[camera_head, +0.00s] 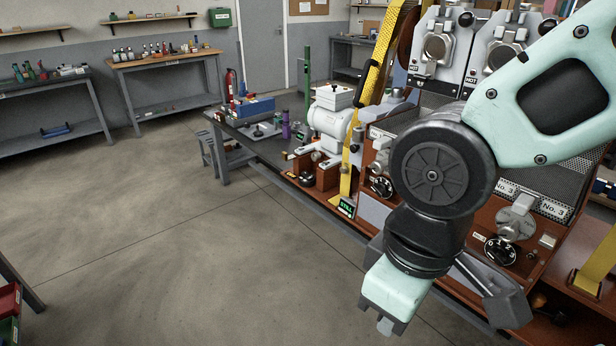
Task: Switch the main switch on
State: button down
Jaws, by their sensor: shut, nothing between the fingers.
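The sample roaster (490,205) stands on the right, a brown and grey machine with dark round dials on its front. One dial (502,250) is right of my arm, below a "No. 3" label. Another dial (382,187) is left of my arm. I cannot tell which control, if any, is the main switch; my arm hides part of the front panel. My gripper (386,326) hangs low in front of the roaster, pointing down, shut and empty. It appears apart from the dials.
A dark workbench (262,145) with a blue box and bottles runs back from the roaster. A yellow upright strip (368,90) and a small green display (346,207) stand left of my arm. The floor (190,250) on the left is wide and clear.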

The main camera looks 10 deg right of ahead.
aim_at(305, 175)
jog(key=i+j+z, duration=0.1)
jog(key=i+j, duration=0.4)
jog(key=i, duration=0.3)
jog(key=i+j+z, duration=0.1)
jog(key=i+j, duration=0.5)
jog(key=i, duration=0.15)
jog(key=i+j, duration=0.65)
jog(key=i+l+z, duration=0.05)
jog(key=i, duration=0.05)
